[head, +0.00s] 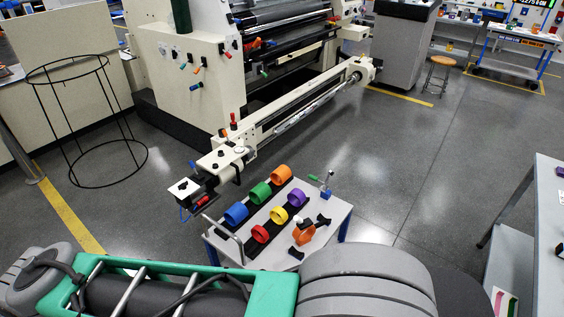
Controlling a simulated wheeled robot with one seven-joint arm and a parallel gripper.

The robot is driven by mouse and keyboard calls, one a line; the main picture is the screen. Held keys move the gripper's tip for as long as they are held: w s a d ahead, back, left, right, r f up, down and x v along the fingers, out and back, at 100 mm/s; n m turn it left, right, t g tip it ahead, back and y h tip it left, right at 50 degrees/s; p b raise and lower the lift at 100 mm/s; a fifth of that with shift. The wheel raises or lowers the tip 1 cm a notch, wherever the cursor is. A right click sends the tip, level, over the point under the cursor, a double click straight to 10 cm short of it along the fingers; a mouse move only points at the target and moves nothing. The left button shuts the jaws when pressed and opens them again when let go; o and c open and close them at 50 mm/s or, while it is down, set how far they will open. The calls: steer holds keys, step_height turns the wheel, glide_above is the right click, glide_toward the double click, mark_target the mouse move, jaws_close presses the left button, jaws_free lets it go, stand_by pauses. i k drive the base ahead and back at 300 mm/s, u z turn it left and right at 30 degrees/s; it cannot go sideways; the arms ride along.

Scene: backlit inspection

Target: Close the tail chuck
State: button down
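A long cream machine beam (292,104) runs from the far right toward the near left. At its near end is a cream block with black knobs (221,158). A dark cylindrical part (204,182) with a red piece (202,201) sits just below and left of that block. Another end fitting (356,75) is at the far end of the beam. I cannot tell which of these is the tail chuck, or whether it is open or closed. My gripper is not in view; only grey and green arm links show along the bottom edge.
A small cart (334,212) stands close in front of my arm. Coloured rings in several colours, an orange tool and a small green-handled item are on it. A black wire stand (84,120) is at left and a grey table (549,215) at right. Floor right of the cart is clear.

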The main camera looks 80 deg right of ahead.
mark_target(231, 157)
steer(key=z, duration=0.8)
steer(key=i, duration=3.5)
steer(key=z, duration=3.4)
steer(key=i, duration=0.5)
steer(key=u, duration=1.55)
